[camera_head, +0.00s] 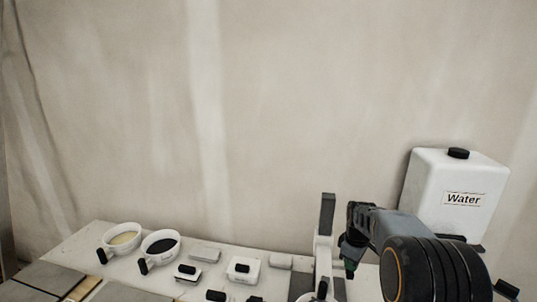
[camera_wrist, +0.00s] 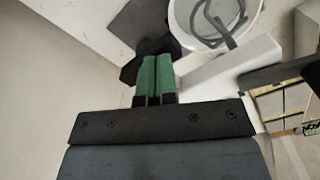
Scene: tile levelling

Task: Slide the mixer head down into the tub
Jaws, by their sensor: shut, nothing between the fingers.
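The mixer stands at the front edge of the head view as a white upright post (camera_head: 323,248) with a dark upper part. In the wrist view a white mixer part (camera_wrist: 232,68) runs diagonally beside my gripper. A round white tub (camera_wrist: 255,32) lies beyond it, with a grey looped paddle (camera_wrist: 213,32) seen over or inside it; its exact depth cannot be told. My gripper (camera_wrist: 155,60) has green fingers closed together and empty, close to the mixer. In the head view my gripper (camera_head: 349,266) is right of the post, partly hidden by my arm.
A white water container (camera_head: 435,190) with a black cap stands at the right. Two white cups (camera_head: 122,238) (camera_head: 160,243) and several small white blocks with dark handles (camera_head: 243,268) sit on the white table (camera_head: 80,243). Grey tiles (camera_head: 48,280) lie at lower left. A plain wall is behind.

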